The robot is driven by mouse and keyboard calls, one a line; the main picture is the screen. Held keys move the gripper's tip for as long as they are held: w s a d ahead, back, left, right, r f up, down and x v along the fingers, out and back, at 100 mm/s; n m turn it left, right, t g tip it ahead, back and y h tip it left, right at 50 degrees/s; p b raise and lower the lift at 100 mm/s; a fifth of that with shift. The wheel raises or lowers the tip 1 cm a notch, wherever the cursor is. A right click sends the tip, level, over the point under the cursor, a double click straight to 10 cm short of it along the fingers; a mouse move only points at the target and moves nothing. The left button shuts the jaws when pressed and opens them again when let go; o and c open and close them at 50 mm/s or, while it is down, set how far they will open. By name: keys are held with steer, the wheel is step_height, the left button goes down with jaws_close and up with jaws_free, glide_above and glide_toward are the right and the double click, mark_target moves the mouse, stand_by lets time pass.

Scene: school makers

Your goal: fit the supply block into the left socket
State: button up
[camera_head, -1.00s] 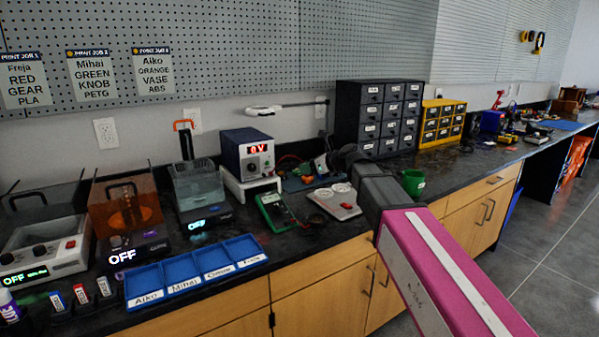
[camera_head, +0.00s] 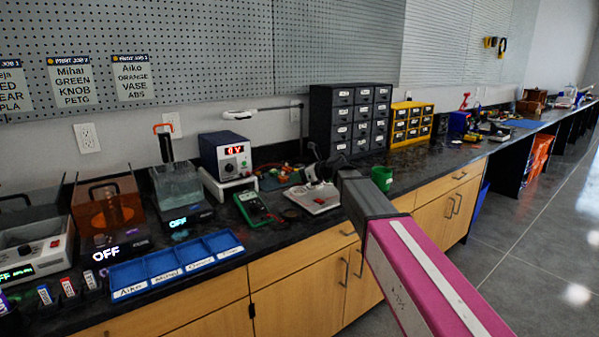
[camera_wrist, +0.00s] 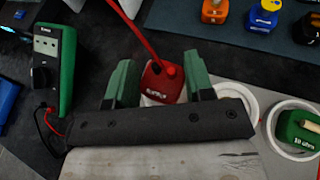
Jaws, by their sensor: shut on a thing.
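My gripper (camera_wrist: 160,84) has green-lined fingers shut on a red block (camera_wrist: 163,88), taken to be the supply block; its label is too small to read. A red lead runs up from it. Part of a white round rim (camera_wrist: 147,101) shows just below the block, but the dark gripper bar hides most of it, so I cannot tell whether the block is seated. A white ring (camera_wrist: 252,101) shows to the right, then another ring holding a green block (camera_wrist: 299,130). In the head view my gripper (camera_head: 318,174) is over the pale socket board (camera_head: 322,203).
A green multimeter (camera_wrist: 52,65) with leads lies left of the board; it also shows in the head view (camera_head: 252,209). Orange, blue and dark blocks stand on a mat (camera_wrist: 232,38) behind. A power supply (camera_head: 226,157) and green mug (camera_head: 382,178) stand nearby.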

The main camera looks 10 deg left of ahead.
mark_target(300, 184)
steer(key=shift+f, duration=1.25)
steer(key=shift+f, duration=0.6)
stand_by(0.6)
steer(key=o, duration=0.6)
steer(key=shift+d, duration=0.1)
steer(key=shift+v, duration=5.4)
steer(key=shift+r, duration=0.1)
